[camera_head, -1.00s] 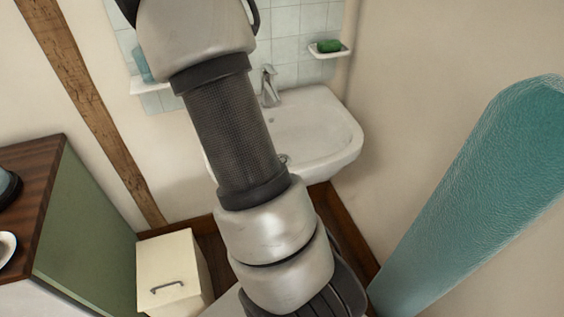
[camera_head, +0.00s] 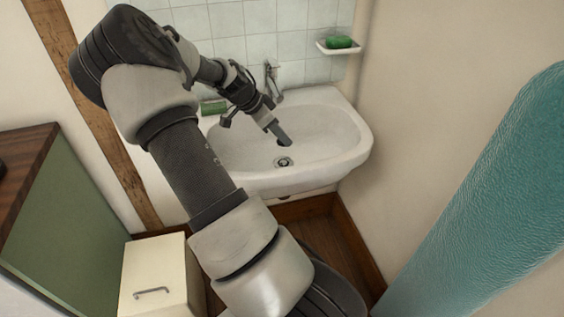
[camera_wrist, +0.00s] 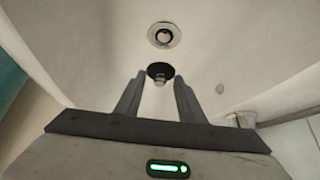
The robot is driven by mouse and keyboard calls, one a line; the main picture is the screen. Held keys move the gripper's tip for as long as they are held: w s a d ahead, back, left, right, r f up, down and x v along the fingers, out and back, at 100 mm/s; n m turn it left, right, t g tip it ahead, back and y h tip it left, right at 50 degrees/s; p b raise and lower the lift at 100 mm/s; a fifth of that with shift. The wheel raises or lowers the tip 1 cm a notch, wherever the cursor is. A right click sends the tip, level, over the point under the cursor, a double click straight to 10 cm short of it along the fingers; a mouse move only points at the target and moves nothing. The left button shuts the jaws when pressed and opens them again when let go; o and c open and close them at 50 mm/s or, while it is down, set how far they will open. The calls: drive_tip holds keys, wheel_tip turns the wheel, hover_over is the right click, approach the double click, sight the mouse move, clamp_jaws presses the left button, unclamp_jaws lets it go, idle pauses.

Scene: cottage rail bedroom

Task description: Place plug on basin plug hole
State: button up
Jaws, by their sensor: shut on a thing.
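My gripper (camera_head: 282,138) is over the white basin (camera_head: 330,124) in the head view, its fingertips above the bowl. In the wrist view my gripper (camera_wrist: 158,84) is shut on a small black plug (camera_wrist: 160,70) with a metallic stem. The plug is held apart from the plug hole (camera_wrist: 164,36), a round metal-rimmed drain just beyond it. In the head view the plug hole (camera_head: 283,162) lies at the basin's bottom, below and close to the fingertips. The plug is a small dark shape at the fingertips there.
A metal tap (camera_head: 272,80) stands at the basin's back, close to my gripper. A green soap (camera_head: 338,42) lies on a wall dish at the right. A green item (camera_head: 213,107) sits left of the basin. A cream cabinet (camera_head: 155,272) and teal column (camera_head: 480,200) flank the floor.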

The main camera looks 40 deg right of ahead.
wheel_tip(320, 180, down, 9)
drive_tip(key=shift+r+b, duration=0.15)
drive_tip(key=shift+b, duration=0.75)
drive_tip(key=o, duration=1)
drive_tip(key=shift+o, duration=0.2)
